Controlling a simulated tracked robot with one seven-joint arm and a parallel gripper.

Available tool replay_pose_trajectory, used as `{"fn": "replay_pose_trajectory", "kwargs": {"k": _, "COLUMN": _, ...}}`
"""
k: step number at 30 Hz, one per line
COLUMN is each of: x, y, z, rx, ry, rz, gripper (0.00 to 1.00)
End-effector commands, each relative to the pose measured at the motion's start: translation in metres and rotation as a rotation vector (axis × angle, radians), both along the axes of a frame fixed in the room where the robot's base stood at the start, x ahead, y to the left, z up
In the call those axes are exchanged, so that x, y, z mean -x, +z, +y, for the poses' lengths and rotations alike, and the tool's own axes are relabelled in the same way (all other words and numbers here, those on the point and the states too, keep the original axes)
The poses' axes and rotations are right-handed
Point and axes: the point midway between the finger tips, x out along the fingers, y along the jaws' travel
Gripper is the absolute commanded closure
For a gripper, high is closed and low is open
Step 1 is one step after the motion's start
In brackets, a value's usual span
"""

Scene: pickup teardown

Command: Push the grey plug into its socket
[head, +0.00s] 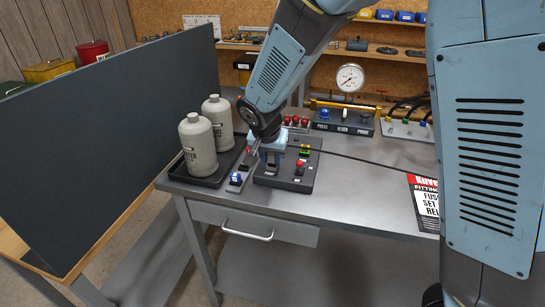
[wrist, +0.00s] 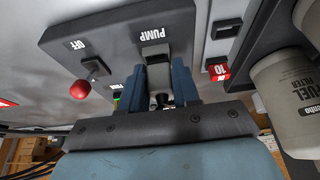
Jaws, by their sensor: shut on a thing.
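My gripper (wrist: 159,80) is shut on the grey plug (wrist: 158,75), whose grey body shows between the two blue fingers in the wrist view. The plug is right at the dark socket (wrist: 155,48) under the PUMP label on the dark panel (wrist: 110,30). The fingers hide most of the plug, and I cannot tell how deep it sits in the socket. In the head view my gripper (head: 270,150) points down over the left part of the panel (head: 303,185), and the plug is hidden there.
A red-knobbed lever (wrist: 80,89) marked OFF stands beside the fingers. Two grey fuel filter canisters (head: 197,144) stand in a black tray (head: 212,178) at the left. A pressure gauge (head: 350,77) stands behind. The bench front (head: 345,205) is mostly clear, with a leaflet (head: 424,203) at right.

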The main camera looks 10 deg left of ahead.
Motion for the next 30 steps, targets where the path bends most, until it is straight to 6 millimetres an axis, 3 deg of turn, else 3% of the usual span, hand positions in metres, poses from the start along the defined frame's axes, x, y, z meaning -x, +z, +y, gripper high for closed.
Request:
{"fn": "replay_pose_trajectory", "kwargs": {"k": 12, "x": 0.005, "y": 0.019, "z": -0.001, "rx": 0.004, "ry": 0.001, "rz": -0.006, "gripper": 1.0}}
{"fn": "replay_pose_trajectory", "kwargs": {"k": 30, "x": 0.003, "y": 0.019, "z": -0.002, "rx": -0.002, "ry": -0.011, "rz": -0.009, "gripper": 1.0}}
